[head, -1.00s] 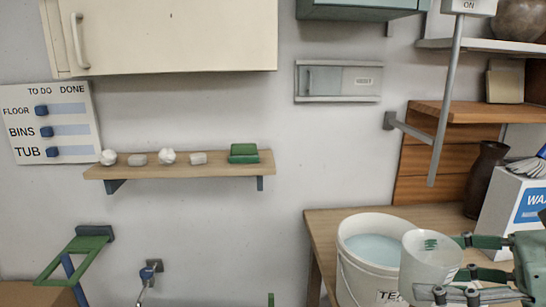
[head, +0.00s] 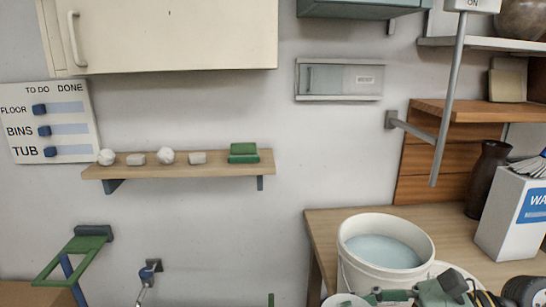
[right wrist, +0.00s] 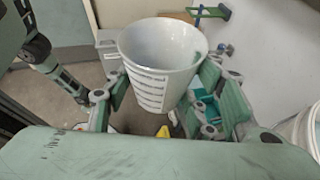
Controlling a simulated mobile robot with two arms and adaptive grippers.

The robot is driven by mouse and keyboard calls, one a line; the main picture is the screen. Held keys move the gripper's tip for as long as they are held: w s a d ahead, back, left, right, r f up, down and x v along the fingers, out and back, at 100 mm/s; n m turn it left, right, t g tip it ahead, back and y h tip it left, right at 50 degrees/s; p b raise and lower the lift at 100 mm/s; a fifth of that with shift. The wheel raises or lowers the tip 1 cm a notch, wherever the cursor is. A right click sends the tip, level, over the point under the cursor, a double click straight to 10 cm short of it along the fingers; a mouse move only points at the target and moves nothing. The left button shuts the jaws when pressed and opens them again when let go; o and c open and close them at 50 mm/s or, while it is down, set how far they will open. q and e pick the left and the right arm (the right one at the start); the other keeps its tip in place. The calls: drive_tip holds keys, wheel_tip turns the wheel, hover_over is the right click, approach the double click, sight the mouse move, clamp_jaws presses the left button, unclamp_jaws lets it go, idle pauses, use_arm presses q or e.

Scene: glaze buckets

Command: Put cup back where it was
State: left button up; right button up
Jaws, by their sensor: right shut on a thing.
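My right gripper (right wrist: 172,92) is shut on a white, translucent cup (right wrist: 158,88) with dark measuring lines on its side. The cup is upright or nearly so in the right wrist view, with a finger on each side. In the head view, the gripper (head: 385,295) is at the bottom edge, in front of the white bucket (head: 350,268), and only part of the cup's rim (head: 343,299) shows. The bucket holds pale blue liquid. A green and black arm part at the left of the right wrist view may be my left gripper; its opening is unclear.
The bucket stands on a wooden table (head: 325,225). Another white round rim (head: 447,267) shows behind my gripper. A dark vase (head: 487,180) and a white box (head: 512,215) stand at the right. A wall shelf (head: 190,171) holds several small items. A grey rod (head: 447,110) hangs above the table.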

drive_tip(key=w+d+f+m+t+h, duration=0.2)
drive_tip(key=d+f+m+t, duration=0.3)
drive_tip(key=f, duration=0.5)
drive_tip(key=shift+w+d+t, duration=0.3)
drive_tip(key=shift+w+d, duration=0.15)
drive_tip(key=shift+d, duration=0.5)
drive_tip(key=shift+f, duration=0.1)
